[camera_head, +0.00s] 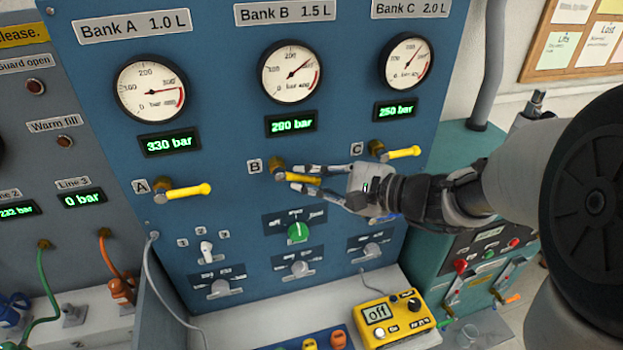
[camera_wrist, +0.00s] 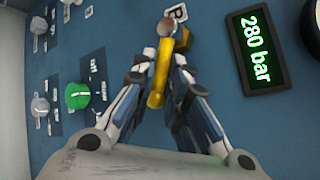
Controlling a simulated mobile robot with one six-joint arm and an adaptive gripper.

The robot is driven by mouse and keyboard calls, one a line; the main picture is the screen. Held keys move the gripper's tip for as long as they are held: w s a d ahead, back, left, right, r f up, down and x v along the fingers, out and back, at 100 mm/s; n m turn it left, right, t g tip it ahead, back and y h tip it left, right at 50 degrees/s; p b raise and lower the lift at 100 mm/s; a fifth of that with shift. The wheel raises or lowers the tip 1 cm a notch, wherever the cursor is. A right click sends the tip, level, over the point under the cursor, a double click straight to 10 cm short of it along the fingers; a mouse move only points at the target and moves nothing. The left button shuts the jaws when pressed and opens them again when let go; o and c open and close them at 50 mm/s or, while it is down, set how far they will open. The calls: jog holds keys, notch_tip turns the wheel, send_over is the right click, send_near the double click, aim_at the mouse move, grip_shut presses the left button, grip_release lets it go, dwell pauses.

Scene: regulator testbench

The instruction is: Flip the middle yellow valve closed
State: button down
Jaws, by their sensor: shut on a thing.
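The middle yellow valve, labelled B, is a lever handle (camera_head: 301,177) on a brass pivot (camera_head: 277,166) on the blue panel, below the 280 bar display. The handle lies roughly horizontal, pointing right from its pivot. My gripper (camera_head: 304,178) comes from the right, with one finger above and one below the handle. In the wrist view the yellow handle (camera_wrist: 158,80) runs between the fingers of my gripper (camera_wrist: 165,62). It is shut on the handle, though exact contact is hard to see. Part of the handle is hidden by the fingers in the head view.
Yellow valve A (camera_head: 183,191) is at the left and yellow valve C (camera_head: 402,152) at the right, close to my wrist. A green knob (camera_head: 298,232) sits below. A yellow meter (camera_head: 394,317) reading off stands on the ledge. A teal cabinet (camera_head: 462,150) is at the right.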

dwell(0.5)
notch_tip(320, 180, up, 2)
jog(key=n+h, duration=0.1)
jog(key=n+h+p, duration=0.1)
jog(key=h, duration=0.1)
jog(key=shift+d+r+n, duration=0.1)
jog(key=shift+r+n, duration=0.15)
jog(key=shift+n, duration=0.05)
jog(key=c, duration=1.6)
grip_release()
